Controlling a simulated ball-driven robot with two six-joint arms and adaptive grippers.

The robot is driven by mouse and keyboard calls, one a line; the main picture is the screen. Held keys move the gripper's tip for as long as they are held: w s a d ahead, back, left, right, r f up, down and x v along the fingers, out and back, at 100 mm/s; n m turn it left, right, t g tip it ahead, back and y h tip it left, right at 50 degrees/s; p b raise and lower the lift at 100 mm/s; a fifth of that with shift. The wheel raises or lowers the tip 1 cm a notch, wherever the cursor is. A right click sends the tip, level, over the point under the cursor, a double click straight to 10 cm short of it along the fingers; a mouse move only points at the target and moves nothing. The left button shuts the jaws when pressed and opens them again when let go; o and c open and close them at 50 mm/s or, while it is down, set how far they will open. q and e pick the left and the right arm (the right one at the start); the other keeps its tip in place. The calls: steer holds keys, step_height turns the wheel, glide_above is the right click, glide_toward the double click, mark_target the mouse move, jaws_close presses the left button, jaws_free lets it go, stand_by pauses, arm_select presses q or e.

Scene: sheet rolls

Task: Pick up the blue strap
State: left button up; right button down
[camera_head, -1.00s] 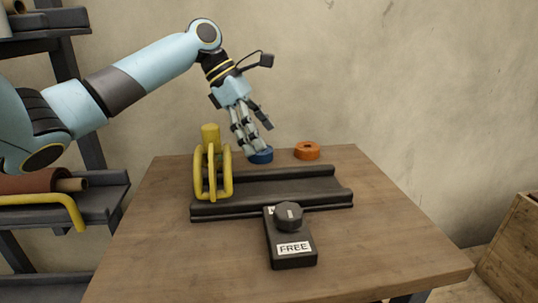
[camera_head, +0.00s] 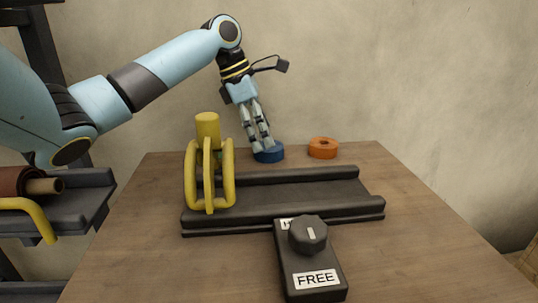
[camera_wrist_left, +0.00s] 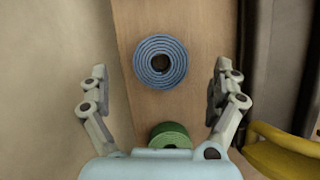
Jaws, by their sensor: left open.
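The blue strap (camera_head: 270,153) is a coiled roll lying flat near the far edge of the wooden table. In the left wrist view the blue strap (camera_wrist_left: 146,75) shows its spiral and dark centre hole, ahead between the two spread fingers. My left gripper (camera_head: 264,146) is open and points down at the strap in the head view, its fingers overlapping the strap's left part. In the left wrist view the left gripper (camera_wrist_left: 159,82) has nothing between its fingers. Whether it touches the strap I cannot tell. My right gripper is not in view.
An orange roll (camera_head: 322,148) lies right of the blue strap. A green roll (camera_wrist_left: 170,136) shows in the left wrist view. The table's right side is clear.

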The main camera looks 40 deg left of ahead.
mark_target(269, 151)
arm_select(q)
steer(key=b+x, duration=0.1)
steer(key=x, duration=0.3)
steer(key=shift+r, duration=0.2)
steer(key=c, duration=1.3)
